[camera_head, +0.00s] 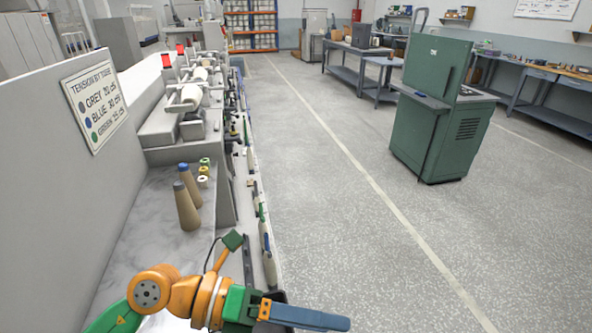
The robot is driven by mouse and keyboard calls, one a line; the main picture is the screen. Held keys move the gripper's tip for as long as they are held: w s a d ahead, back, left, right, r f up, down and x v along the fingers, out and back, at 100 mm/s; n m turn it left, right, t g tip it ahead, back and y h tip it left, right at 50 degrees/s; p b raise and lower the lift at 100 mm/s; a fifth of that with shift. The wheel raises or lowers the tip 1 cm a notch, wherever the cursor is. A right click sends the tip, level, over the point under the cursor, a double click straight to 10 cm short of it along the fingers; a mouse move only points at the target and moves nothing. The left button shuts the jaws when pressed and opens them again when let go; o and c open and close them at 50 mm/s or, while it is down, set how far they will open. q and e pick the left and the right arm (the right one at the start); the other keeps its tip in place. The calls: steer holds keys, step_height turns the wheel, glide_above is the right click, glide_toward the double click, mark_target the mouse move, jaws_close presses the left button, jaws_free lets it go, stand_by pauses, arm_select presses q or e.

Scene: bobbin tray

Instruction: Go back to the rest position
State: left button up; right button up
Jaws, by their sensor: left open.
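My left arm comes in from the bottom left, with green and orange links. Its gripper (318,318) points right, past the bench's edge and over the floor. The fingers are seen side-on and overlap; nothing shows between them, and the jaws are open. My right gripper is not in view. Two brown cones, a front one (186,210) and a rear one (194,190), stand upright on the bench (150,235), apart from my gripper.
A winding machine (170,130) fills the bench's far part. A grey panel (60,200) with a tension sign (94,99) stands at the left. A green cabinet (425,130) stands on the floor at the right. The floor (330,200) between is clear.

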arm_select(q)
steer(key=w+a+r+n+t+h, duration=0.3)
steer(key=w+r+n+t+h, duration=0.3)
steer(key=r+n+t, duration=0.55)
steer(key=w+a+f+n+t+y, duration=0.3)
steer(key=w+a+n+t+y, duration=0.35)
steer(key=n+t+y, duration=0.55)
steer(key=a+f+n+g+y, duration=0.6)
steer(key=a+f+n+y, duration=0.3)
steer(key=f+n, duration=0.35)
steer(key=s+f+g, duration=0.2)
steer(key=f, duration=0.2)
steer(key=s+a+f+n+g, duration=0.1)
steer(key=s+f, duration=0.1)
steer(key=f, duration=0.2)
steer(key=s+a+f+n+g+y, duration=0.1)
steer(key=s+f+g, duration=0.1)
steer(key=f, duration=0.2)
steer(key=shift+a+g, duration=0.15)
steer(key=shift+g, duration=0.2)
steer(key=s+d+f+n+g+h, duration=0.1)
steer(key=s+f+g, duration=0.8)
steer(key=s, duration=0.5)
step_height(320, 180, down, 15)
steer(key=s+a+f, duration=0.1)
steer(key=s+f, duration=1)
steer(key=s, duration=0.2)
steer(key=shift+s+a+f+g, duration=0.15)
steer(key=shift+s+a+g, duration=0.15)
steer(key=shift+a+g, duration=0.1)
